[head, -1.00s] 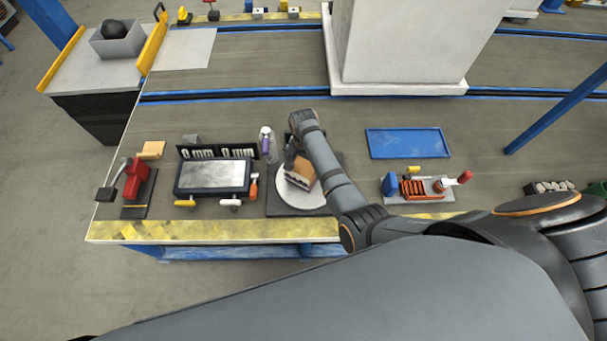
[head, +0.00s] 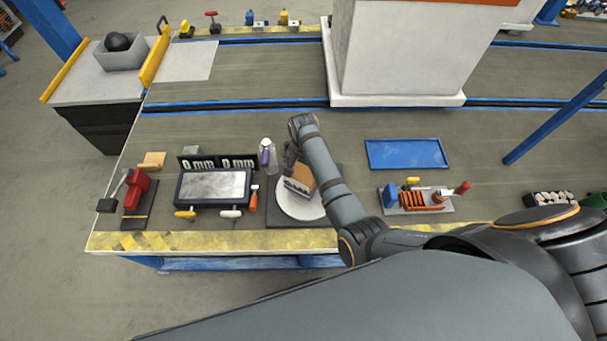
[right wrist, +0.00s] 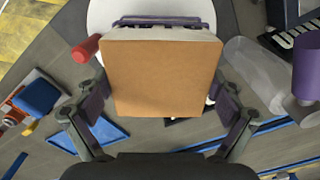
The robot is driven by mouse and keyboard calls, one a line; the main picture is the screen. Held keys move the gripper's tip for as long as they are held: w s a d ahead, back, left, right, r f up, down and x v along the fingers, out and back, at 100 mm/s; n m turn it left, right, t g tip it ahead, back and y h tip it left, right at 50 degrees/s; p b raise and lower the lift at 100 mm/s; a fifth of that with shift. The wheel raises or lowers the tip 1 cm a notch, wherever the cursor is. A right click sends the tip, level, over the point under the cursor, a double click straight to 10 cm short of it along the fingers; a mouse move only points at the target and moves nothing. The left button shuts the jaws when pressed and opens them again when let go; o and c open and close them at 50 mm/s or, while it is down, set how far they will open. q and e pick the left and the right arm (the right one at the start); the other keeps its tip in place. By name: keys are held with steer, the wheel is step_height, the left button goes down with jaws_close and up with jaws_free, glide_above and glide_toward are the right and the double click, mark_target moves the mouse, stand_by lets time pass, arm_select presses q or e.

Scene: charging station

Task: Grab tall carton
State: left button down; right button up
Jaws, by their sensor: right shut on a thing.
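The tall carton (head: 300,181), brown on top with a pale, dark-marked side, is at the white round plate (head: 301,207) on a dark base. I cannot tell whether it rests on the plate or is just above it. My right gripper (head: 291,158) reaches it from behind, partly hidden by my own arm. In the right wrist view the carton's brown face (right wrist: 162,75) fills the space between the two fingers of the right gripper (right wrist: 160,98), which is shut on it. My left gripper is not in view.
A clear bottle with a purple band (head: 267,154) stands close left of the carton. A display device (head: 213,186) and a red tool (head: 136,188) are further left. A blue tray (head: 407,154) and a tool board (head: 419,200) lie to the right. A white column (head: 395,50) rises behind.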

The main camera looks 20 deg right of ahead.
steer(key=s+r, duration=0.1)
steer(key=r, duration=0.1)
steer(key=s+d+r, duration=0.1)
steer(key=s+r, duration=0.1)
steer(key=s+d+r+p, duration=0.1)
steer(key=s+r, duration=0.1)
steer(key=shift+r, duration=0.3)
steer(key=s+d+r, duration=0.3)
steer(key=s, duration=0.5)
steer(key=shift+r, duration=0.3)
